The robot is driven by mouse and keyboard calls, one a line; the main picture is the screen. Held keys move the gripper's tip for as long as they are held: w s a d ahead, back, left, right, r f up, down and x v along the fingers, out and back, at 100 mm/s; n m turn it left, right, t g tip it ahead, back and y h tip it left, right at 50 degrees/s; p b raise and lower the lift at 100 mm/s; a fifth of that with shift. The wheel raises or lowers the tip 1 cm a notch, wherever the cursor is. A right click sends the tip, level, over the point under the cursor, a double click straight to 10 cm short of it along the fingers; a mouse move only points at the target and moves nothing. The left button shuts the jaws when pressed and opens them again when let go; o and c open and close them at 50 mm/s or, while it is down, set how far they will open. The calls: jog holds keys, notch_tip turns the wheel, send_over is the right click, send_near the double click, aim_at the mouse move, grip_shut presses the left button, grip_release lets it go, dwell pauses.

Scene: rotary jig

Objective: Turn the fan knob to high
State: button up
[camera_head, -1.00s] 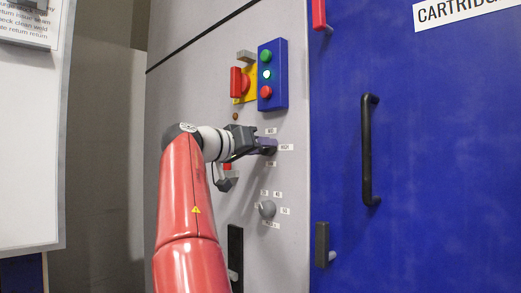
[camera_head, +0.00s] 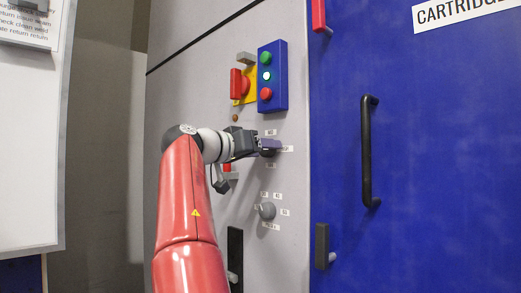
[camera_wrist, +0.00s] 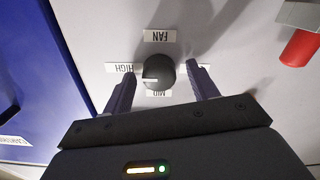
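The fan knob (camera_wrist: 158,72) is a round dark knob on the grey panel under the upside-down FAN label (camera_wrist: 159,36). Its white pointer mark faces left in the wrist view, towards the HIGH label (camera_wrist: 122,68). The MID label (camera_wrist: 158,93) is below the knob in that view. A label on the right is mostly hidden by a finger. My gripper (camera_wrist: 160,75) is open, with one finger on each side of the knob and a visible gap to each. In the head view my gripper (camera_head: 270,145) is at the panel and partly covers the knob.
A second grey knob (camera_head: 267,211) is lower on the panel. A blue box with buttons (camera_head: 272,75) and a red switch on a yellow plate (camera_head: 240,83) are above. A blue door with a black handle (camera_head: 368,150) is to the right.

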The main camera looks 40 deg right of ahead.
jog(key=a+b, duration=0.1)
jog(key=a, duration=0.7)
jog(key=shift+s, duration=0.3)
jog(key=shift+d, duration=0.1)
